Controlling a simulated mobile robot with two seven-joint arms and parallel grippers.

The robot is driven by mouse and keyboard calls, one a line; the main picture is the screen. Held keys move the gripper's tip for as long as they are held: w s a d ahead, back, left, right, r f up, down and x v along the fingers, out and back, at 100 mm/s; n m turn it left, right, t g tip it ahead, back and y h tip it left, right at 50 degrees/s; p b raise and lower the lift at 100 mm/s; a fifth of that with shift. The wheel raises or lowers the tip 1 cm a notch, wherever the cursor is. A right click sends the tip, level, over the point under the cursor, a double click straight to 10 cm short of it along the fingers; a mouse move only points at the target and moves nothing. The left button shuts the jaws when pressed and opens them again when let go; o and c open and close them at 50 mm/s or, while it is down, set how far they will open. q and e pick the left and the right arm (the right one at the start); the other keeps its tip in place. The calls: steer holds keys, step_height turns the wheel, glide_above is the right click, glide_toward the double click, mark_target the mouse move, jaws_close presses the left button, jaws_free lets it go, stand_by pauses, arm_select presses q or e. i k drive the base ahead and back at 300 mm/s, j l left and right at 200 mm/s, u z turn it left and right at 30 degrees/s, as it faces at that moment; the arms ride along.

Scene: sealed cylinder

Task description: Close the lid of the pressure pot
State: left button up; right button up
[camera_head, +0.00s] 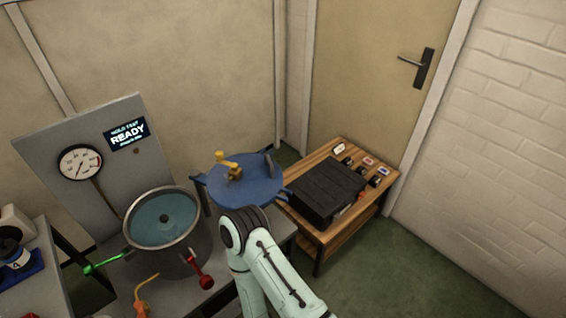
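The pressure pot (186,252) is a grey metal cylinder at the lower left, open at the top, with blue-green liquid or a blue-green inside showing. Its round blue lid (262,190) lies roughly flat to the right of the pot, off its mouth, with a yellow valve or fitting (231,168) on top. Around the pot are a green handle (107,262), a red handle (201,270) and an orange handle (143,296). One of my pale arms rises from the bottom edge, its bent joint just in front of the lid. Neither gripper shows.
A grey panel with a gauge (80,162) and a screen reading READY (126,134) stands behind the pot. A low wooden table (336,238) with a black case (326,188) stands right of the lid. Green floor (410,275) is clear at lower right.

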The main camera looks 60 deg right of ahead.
mark_target(261, 183)
steer(key=z, duration=1.65)
